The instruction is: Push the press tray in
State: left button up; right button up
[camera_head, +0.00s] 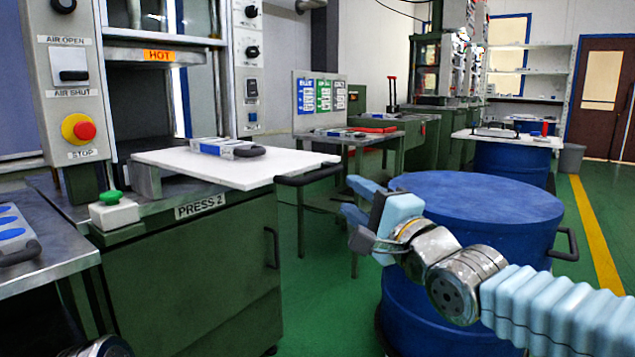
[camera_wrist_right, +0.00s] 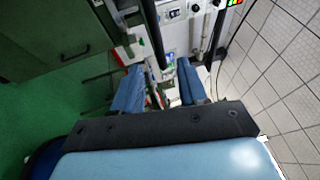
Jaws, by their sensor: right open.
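The press tray (camera_head: 225,167), a flat white plate, sticks out of the green press labelled PRESS 2, toward the right. Its dark bar handle (camera_head: 309,177) is at its right end. My left gripper is out of view.
A blue drum (camera_head: 475,205) stands behind and beneath my right arm. A side table (camera_head: 45,255) bears another mould (camera_head: 14,236) at far left. Green floor is open between press and drum.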

aim_at(325, 176)
jog(key=p+x, duration=0.2)
jog(key=x, duration=1)
jog(key=shift+w+a+f+p, duration=0.1)
jog(key=shift+w+a+p, duration=0.1)
jog(key=shift+w+p, duration=0.2)
grip_shut()
